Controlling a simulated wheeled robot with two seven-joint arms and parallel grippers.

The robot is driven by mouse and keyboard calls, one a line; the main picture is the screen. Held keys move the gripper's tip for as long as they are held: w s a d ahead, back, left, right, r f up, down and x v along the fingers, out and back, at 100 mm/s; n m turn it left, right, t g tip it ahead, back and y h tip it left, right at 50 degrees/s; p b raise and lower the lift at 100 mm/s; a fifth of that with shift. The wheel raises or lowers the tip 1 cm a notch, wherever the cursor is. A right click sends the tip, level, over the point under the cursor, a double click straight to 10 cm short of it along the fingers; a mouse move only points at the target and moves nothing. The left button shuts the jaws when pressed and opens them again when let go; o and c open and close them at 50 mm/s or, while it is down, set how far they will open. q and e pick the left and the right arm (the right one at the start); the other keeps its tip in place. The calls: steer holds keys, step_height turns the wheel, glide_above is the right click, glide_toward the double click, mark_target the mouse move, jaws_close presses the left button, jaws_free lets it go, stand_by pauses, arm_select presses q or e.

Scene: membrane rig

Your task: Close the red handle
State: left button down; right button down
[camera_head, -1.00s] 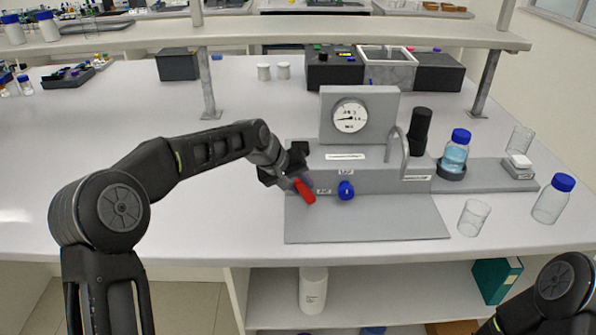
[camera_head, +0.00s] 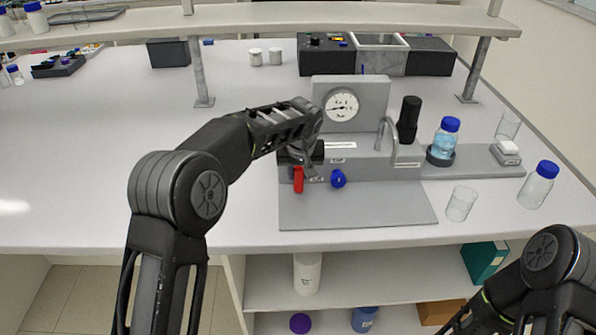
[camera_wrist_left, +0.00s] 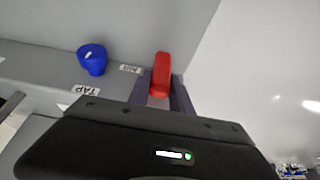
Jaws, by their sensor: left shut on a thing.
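The red handle (camera_head: 298,180) sits at the left front of the grey rig (camera_head: 365,168) and points almost straight down in the head view. In the left wrist view the red handle (camera_wrist_left: 162,74) stands out between the two fingers. My left gripper (camera_head: 299,162) reaches in from the left and is shut on the red handle; its fingers (camera_wrist_left: 160,97) lie on either side of it. The wrist body hides the fingers' lower part. My right arm shows at the lower right, but its gripper is out of view.
A blue knob (camera_head: 338,178) sits just right of the red handle, near a TAP label (camera_wrist_left: 85,90). A gauge (camera_head: 341,106) stands behind. A blue-capped bottle (camera_head: 447,139) and a beaker (camera_head: 461,204) stand right.

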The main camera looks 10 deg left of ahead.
arm_select(q)
steer(key=shift+f, duration=0.15)
steer(key=c, duration=1.2)
jaws_free()
steer(key=shift+o, duration=0.2)
steer(key=b+v, duration=0.1)
steer(key=v, duration=0.7)
steer(key=shift+b, duration=0.35)
